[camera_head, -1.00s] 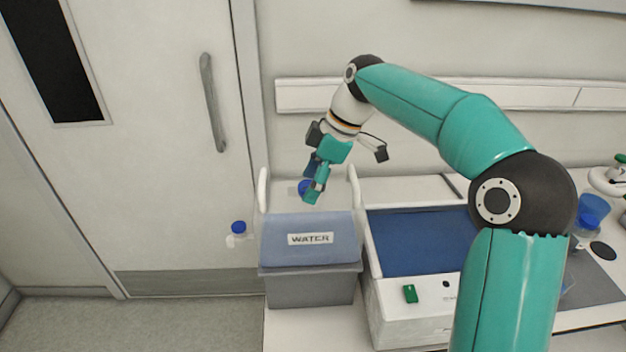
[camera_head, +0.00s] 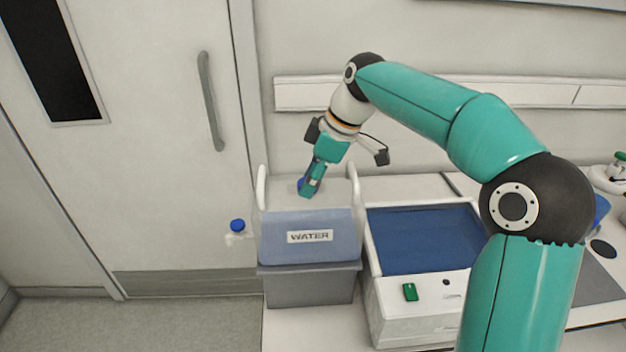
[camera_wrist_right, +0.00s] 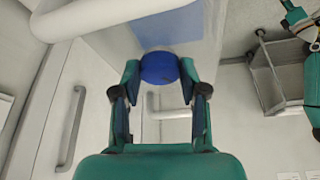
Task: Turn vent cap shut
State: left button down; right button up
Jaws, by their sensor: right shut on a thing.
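The blue vent cap (camera_wrist_right: 159,68) is on top of the container labelled WATER (camera_head: 340,232). In the head view only a small part of the cap (camera_head: 300,184) shows beside my fingers. My right gripper (camera_head: 308,192) reaches down to the cap from above. In the right wrist view the two fingers of my right gripper (camera_wrist_right: 160,82) are on either side of the cap and shut on it. The cap's threads are hidden.
The WATER container has white handles and stands on a grey base (camera_head: 310,286). A spigot with a blue cap (camera_head: 238,226) sticks out at its left. A white device with a blue top (camera_head: 420,240) and green switch (camera_head: 410,292) stands to the right.

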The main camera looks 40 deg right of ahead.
jog(key=m, duration=0.2)
jog(key=shift+s+a+m+t+h+b, duration=0.1)
jog(key=shift+a+m+t+h+b, duration=0.2)
jog(key=shift+t+h+b, duration=0.1)
jog(key=m+h, duration=0.1)
jog(key=m, duration=0.1)
jog(key=shift+m, duration=0.4)
jog(key=m+h, duration=0.1)
jog(key=m, duration=0.2)
jog(key=shift+a+m+b, duration=0.15)
jog(key=shift+m+b, duration=0.15)
jog(key=shift+b, duration=0.05)
jog(key=m+h, duration=0.1)
jog(key=m, duration=0.2)
jog(key=shift+a+m+h, duration=0.15)
jog(key=shift+m+h, duration=0.15)
jog(key=shift+h, duration=0.1)
jog(key=m+h, duration=0.1)
jog(key=m, duration=0.4)
jog(key=shift+a+g+h, duration=0.15)
jog(key=shift+g+h, duration=0.25)
jog(key=m, duration=0.2)
jog(key=m+g+p, duration=0.1)
jog(key=m, duration=0.1)
jog(key=m+g+h, duration=0.1)
jog(key=m, duration=0.1)
jog(key=shift+w+m+p, duration=0.25)
jog(key=shift+m+p, duration=0.05)
jog(key=shift+p, duration=0.05)
jog(key=o, duration=1.1)
